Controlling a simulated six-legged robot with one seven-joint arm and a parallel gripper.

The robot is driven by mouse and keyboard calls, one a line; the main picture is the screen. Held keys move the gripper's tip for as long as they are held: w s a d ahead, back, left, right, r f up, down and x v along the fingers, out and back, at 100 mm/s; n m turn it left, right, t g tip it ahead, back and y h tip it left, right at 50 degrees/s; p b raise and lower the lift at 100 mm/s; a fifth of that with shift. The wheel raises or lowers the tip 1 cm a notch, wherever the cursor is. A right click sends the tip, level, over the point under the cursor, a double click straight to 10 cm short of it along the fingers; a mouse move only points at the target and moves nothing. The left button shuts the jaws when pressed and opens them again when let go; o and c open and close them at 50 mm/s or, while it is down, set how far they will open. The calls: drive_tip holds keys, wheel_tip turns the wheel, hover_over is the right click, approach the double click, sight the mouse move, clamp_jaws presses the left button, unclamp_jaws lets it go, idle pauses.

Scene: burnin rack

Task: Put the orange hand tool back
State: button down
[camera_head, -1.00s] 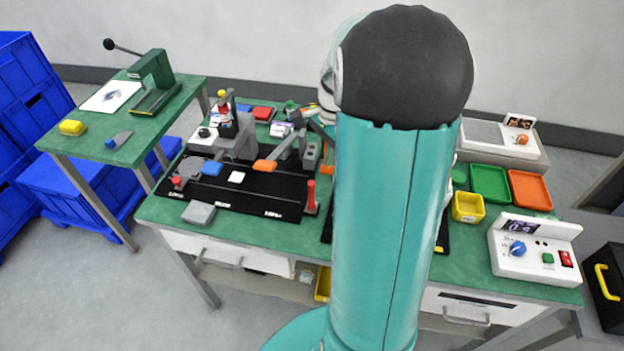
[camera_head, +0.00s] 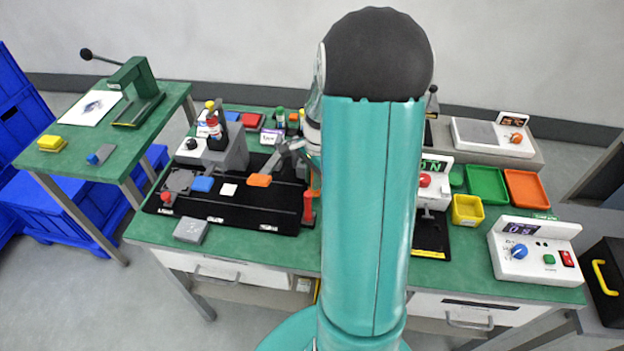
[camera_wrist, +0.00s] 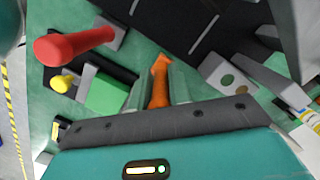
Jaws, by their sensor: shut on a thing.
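In the wrist view, my gripper (camera_wrist: 160,88) is shut on the orange hand tool (camera_wrist: 160,72). The tool stands out between the two grey-green fingers, its tip pointing at the black board. Its lower part is hidden by the fingers and the gripper body. In the head view my teal arm covers the gripper; a small orange patch (camera_head: 316,181) beside the arm may be the tool. I cannot tell whether the tool touches anything below.
A red-handled lever (camera_wrist: 75,45) stands close to the left of my gripper, near a green block (camera_wrist: 108,95). The black board (camera_head: 262,214) holds a lever with an orange end (camera_head: 260,180). A red-button box (camera_head: 430,185) and yellow bin (camera_head: 467,209) stand right of my arm.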

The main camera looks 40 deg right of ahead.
drive_tip(key=shift+w+f, duration=0.1)
drive_tip(key=shift+f, duration=0.6)
drive_tip(key=c, duration=1.3)
unclamp_jaws()
drive_tip(key=shift+r, duration=0.1)
